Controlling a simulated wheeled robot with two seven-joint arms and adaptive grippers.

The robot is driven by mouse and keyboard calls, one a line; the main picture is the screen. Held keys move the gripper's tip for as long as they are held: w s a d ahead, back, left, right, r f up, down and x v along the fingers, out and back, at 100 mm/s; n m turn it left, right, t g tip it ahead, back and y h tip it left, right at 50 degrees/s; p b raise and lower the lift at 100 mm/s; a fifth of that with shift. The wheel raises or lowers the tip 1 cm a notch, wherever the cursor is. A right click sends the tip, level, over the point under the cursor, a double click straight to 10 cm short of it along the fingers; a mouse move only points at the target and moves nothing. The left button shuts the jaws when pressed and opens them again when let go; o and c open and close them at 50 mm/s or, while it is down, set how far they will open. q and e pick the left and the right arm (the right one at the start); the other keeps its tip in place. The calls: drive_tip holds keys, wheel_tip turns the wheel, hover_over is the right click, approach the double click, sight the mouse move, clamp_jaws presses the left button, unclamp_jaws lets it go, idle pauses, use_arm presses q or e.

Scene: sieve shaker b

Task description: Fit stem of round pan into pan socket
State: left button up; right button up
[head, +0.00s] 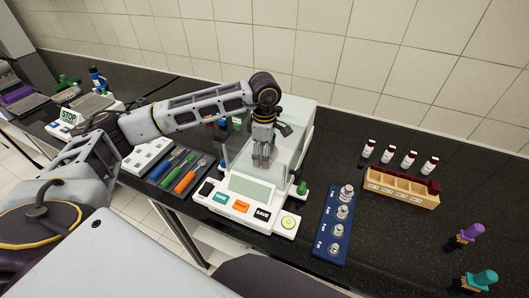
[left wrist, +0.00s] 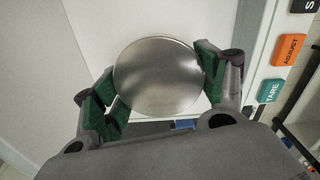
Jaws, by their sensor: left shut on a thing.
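The round pan (left wrist: 160,77) is a shiny metal disc seen from above in the left wrist view. My left gripper (head: 261,163) is shut on it, with green finger pads on both sides of its rim. In the head view the gripper points down into the glass chamber of the balance (head: 250,188), behind its display. In that view I cannot make out the pan. The stem and the pan socket are hidden under the disc, so I cannot tell whether they touch. My right gripper is not in view.
Glass walls of the balance stand close around the gripper. A blue weight tray (head: 323,258) with several metal weights lies to the right. A wooden vial rack (head: 401,188) stands farther right, and a tool tray (head: 173,180) lies to the left.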

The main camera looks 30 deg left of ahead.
use_arm(q)
drive_tip(key=shift+f, duration=0.25)
idle(0.6)
drive_tip(key=o, duration=1.1)
drive_tip(key=shift+o, duration=0.4)
wheel_tip(320, 180, up, 12)
drive_tip(key=p, duration=0.5)
idle(1.0)
idle(0.6)
